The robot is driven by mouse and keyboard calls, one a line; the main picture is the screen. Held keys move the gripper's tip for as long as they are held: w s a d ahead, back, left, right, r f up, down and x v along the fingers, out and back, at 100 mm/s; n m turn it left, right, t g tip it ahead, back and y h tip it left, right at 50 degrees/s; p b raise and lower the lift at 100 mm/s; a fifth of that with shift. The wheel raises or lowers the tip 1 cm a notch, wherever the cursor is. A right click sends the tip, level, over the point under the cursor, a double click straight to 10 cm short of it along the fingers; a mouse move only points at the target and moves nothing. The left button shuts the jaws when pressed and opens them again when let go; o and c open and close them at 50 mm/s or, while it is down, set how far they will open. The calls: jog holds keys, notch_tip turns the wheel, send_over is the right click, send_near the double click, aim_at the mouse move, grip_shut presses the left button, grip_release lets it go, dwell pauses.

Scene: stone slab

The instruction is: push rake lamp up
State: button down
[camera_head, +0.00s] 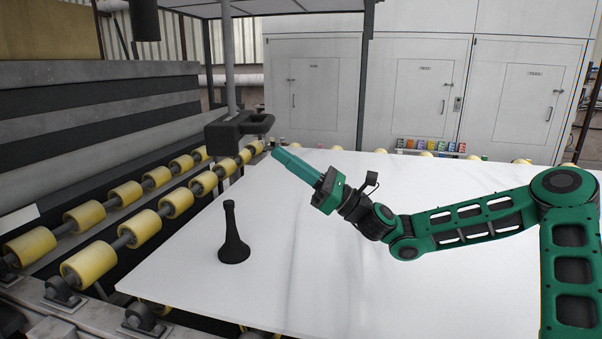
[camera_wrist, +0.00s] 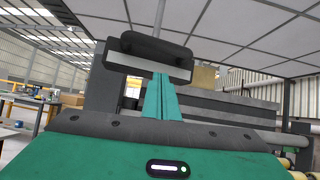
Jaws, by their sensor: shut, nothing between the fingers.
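The rake lamp (camera_head: 228,130) appears to be the dark block with a loop handle, on a grey upright pole at the slab's left edge. In the wrist view the lamp (camera_wrist: 150,57) is straight ahead, with its rounded handle and a pale strip facing me. My gripper (camera_head: 277,152) is shut and empty, its green fingers pointing up and left just below and right of the handle. In the wrist view the closed fingertips (camera_wrist: 160,76) reach the lamp's lower edge in the picture. I cannot tell whether they touch it.
A white stone slab (camera_head: 330,250) lies under my arm on yellow rollers (camera_head: 140,226). A black flared object (camera_head: 234,238) stands upright on the slab, left of my gripper. White cabinets (camera_head: 420,90) stand behind. The slab's middle is clear.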

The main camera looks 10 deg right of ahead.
jog(key=shift+a+r, duration=0.2)
jog(key=shift+r, duration=0.8)
jog(key=shift+a+r, duration=0.2)
jog(key=shift+r, duration=0.75)
jog(key=shift+w, duration=0.1)
